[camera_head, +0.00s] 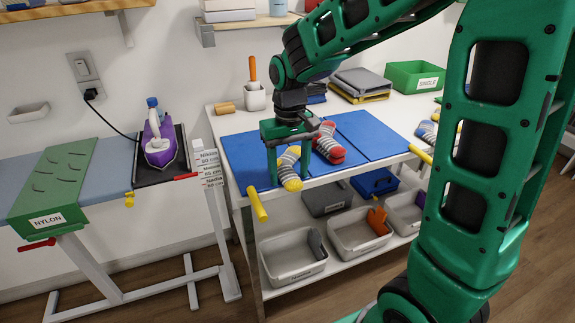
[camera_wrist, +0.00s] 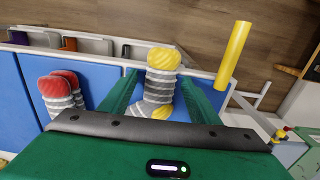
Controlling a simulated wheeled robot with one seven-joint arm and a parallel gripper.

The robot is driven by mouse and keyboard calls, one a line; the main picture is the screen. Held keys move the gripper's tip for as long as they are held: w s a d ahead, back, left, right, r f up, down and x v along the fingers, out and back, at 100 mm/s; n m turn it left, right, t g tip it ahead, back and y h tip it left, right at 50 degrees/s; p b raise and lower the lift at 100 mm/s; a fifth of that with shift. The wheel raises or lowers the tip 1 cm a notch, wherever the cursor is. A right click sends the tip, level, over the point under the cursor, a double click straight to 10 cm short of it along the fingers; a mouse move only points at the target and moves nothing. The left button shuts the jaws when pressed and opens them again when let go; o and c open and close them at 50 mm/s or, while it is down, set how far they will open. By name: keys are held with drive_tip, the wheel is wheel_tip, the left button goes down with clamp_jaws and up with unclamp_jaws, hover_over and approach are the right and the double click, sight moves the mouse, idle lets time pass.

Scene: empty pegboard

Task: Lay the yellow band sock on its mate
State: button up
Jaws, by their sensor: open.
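The yellow band sock (camera_head: 291,161), grey striped with yellow at its ends, lies on the blue mat near the table's front edge. It also shows in the wrist view (camera_wrist: 158,92). My gripper (camera_head: 289,180) points down over it, open, with one finger on each side of the sock. In the wrist view the gripper (camera_wrist: 162,76) shows gaps between sock and fingers. Two red-ended striped socks (camera_head: 327,144) lie together just right of the gripper, also in the wrist view (camera_wrist: 62,92).
Blue mat panels (camera_head: 363,132) cover the table front. A yellow handle (camera_head: 257,205) sticks out at the front edge. A green SINGLE bin (camera_head: 415,80) and folded cloths (camera_head: 360,83) stand behind. Grey bins (camera_head: 292,256) sit on the shelf below.

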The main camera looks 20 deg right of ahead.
drive_tip(key=c, duration=0.7)
drive_tip(key=shift+r, duration=3.5)
